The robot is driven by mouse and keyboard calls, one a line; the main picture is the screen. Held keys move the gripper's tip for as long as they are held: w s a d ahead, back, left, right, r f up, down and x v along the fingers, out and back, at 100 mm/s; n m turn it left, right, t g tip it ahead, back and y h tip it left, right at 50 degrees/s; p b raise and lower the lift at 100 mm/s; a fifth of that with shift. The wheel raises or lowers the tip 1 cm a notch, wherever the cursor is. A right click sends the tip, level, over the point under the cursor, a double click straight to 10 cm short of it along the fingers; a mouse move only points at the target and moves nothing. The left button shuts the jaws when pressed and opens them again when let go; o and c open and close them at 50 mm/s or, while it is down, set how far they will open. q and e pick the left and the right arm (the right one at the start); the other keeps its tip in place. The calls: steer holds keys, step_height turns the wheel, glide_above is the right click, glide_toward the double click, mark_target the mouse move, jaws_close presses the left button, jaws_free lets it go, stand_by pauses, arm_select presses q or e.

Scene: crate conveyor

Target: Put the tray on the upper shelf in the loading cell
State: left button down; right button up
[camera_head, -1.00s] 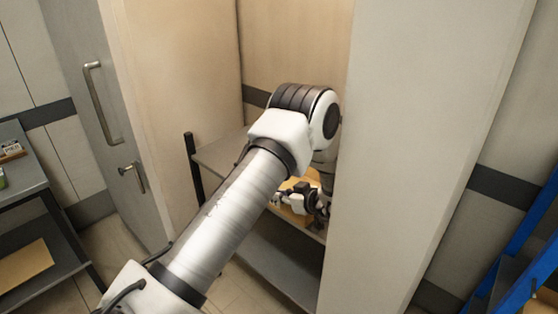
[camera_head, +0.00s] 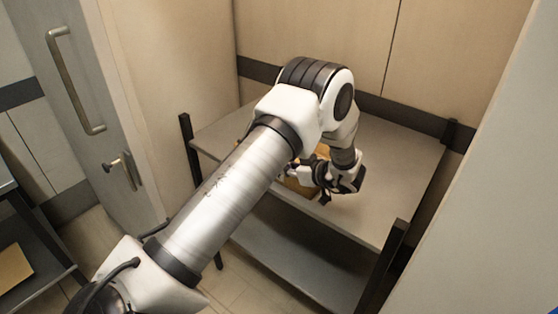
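My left arm reaches in from the lower left, and its gripper (camera_head: 313,176) is at the front edge of the upper shelf (camera_head: 405,160). The gripper appears shut on the tray (camera_head: 300,187), a tan-brown piece partly hidden by my arm and the gripper. The tray is at or just above the shelf's front edge; I cannot tell whether it touches the surface. The upper shelf is grey and its visible part is otherwise bare. My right gripper is not in view.
A lower shelf (camera_head: 290,255) lies below. Dark posts stand at the corners, including the front right post (camera_head: 380,265). A grey door with a handle (camera_head: 75,80) is at left, and a pale wall (camera_head: 480,220) borders the right. Another rack (camera_head: 30,240) stands at far left.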

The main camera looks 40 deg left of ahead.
arm_select(q)
steer(key=shift+s+d+r, duration=0.1)
steer(key=shift+d, duration=0.5)
steer(key=c, duration=1.3)
jaws_free()
steer(key=shift+c, duration=0.2)
steer(key=shift+a, duration=0.3)
steer(key=shift+d+r, duration=0.15)
steer(key=shift+d, duration=0.25)
steer(key=b+v, duration=0.3)
steer(key=v, duration=0.8)
steer(key=shift+d, duration=0.15)
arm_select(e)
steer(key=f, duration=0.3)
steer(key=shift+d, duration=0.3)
